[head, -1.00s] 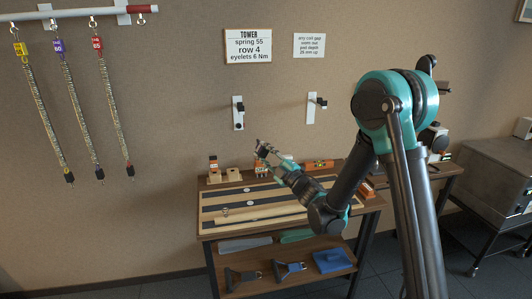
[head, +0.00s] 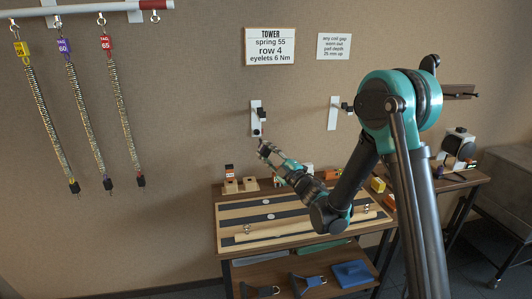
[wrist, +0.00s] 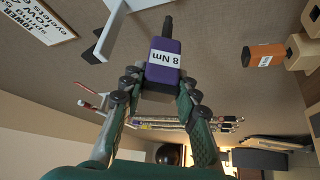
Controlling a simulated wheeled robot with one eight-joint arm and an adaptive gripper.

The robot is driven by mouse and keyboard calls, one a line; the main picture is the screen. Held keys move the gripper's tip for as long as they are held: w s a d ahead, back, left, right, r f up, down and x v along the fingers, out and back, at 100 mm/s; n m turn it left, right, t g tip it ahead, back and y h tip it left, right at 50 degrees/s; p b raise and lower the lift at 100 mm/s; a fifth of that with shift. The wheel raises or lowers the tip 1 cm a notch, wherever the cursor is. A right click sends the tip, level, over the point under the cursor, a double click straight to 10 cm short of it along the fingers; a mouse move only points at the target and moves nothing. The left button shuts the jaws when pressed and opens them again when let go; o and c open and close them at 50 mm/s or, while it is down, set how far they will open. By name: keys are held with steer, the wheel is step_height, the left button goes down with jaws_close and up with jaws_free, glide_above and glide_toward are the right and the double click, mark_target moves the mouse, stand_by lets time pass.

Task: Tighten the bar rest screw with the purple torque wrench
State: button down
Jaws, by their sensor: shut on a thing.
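In the head view the wrench is too small to make out clearly. A white bar rest bracket (head: 255,113) with a black peg and a dark round screw (head: 257,132) is on the wall just above my gripper. A second bracket (head: 334,113) is to the right.
The workbench (head: 300,246) below holds wooden stands (head: 240,186), and an orange tool (wrist: 264,57) stands beside the wrench in the wrist view. Springs (head: 80,110) hang from a rail at left. A TOWER sign (head: 270,46) is above. The wall between springs and bracket is clear.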

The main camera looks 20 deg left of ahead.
steer(key=shift+w+a, duration=0.5)
steer(key=shift+w, duration=0.3)
steer(key=shift+w+a, duration=0.45)
steer(key=shift+w, duration=0.4)
steer(key=shift+w+a, duration=0.5)
steer(key=shift+w, duration=0.3)
steer(key=shift+w+a, duration=0.6)
steer(key=shift+w, duration=0.35)
steer(key=shift+m+t, duration=0.7)
steer(key=shift+m, duration=0.8)
steer(key=shift+m+t, duration=0.3)
steer(key=shift+a+m, duration=0.1)
steer(key=shift+m, duration=0.3)
steer(key=shift+m+t, duration=0.8)
steer(key=shift+m, duration=0.2)
